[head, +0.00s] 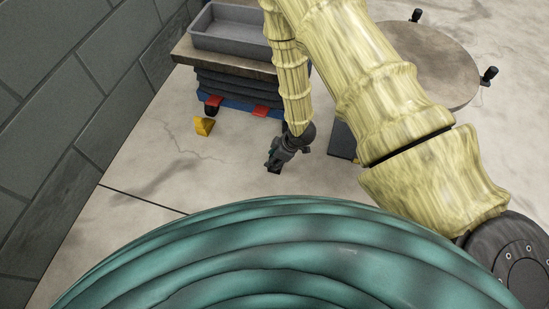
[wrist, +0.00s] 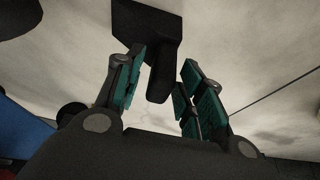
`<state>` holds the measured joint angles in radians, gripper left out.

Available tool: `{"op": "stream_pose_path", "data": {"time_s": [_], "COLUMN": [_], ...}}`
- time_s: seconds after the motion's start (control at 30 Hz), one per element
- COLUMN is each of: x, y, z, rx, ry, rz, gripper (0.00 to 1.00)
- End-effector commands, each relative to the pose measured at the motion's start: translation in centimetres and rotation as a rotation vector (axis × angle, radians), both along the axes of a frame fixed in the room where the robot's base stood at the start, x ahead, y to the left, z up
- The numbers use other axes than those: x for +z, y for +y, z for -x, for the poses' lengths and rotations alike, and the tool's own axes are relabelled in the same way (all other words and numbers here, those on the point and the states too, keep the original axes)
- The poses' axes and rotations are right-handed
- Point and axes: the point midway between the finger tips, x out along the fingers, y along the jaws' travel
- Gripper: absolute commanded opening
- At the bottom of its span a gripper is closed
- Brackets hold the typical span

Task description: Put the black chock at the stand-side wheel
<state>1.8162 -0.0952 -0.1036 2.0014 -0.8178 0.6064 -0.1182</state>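The black chock (wrist: 148,28) lies on the pale floor in the wrist view, a dark block with a narrower part reaching down between my fingers. My gripper (wrist: 158,88) has its teal-padded fingers apart on either side of that narrower part. Whether either pad touches it is not clear. In the head view my gripper (head: 278,158) is low over the floor in front of the cart, and a small dark bit of the chock (head: 274,171) shows beneath it. A black wheel (head: 212,110) shows at the cart's left front.
The cart has a wooden top (head: 222,63) with a grey tray (head: 234,41), dark bellows and a blue base with red parts (head: 261,111). A yellow chock (head: 203,126) sits near its left wheel. A round-topped stand (head: 435,65) is at right. A block wall (head: 75,80) bounds the left.

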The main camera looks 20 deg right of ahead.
Motion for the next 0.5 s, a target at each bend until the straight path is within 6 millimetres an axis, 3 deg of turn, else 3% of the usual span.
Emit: {"op": "stream_pose_path", "data": {"time_s": [0.33, 0.5], "x": [0.3, 2.3], "y": [0.0, -0.6], "z": [0.0, 0.3], "rx": [0.000, -0.002], "ry": [-0.001, -0.001], "rz": [0.001, 0.001], "gripper": [0.41, 0.41]}}
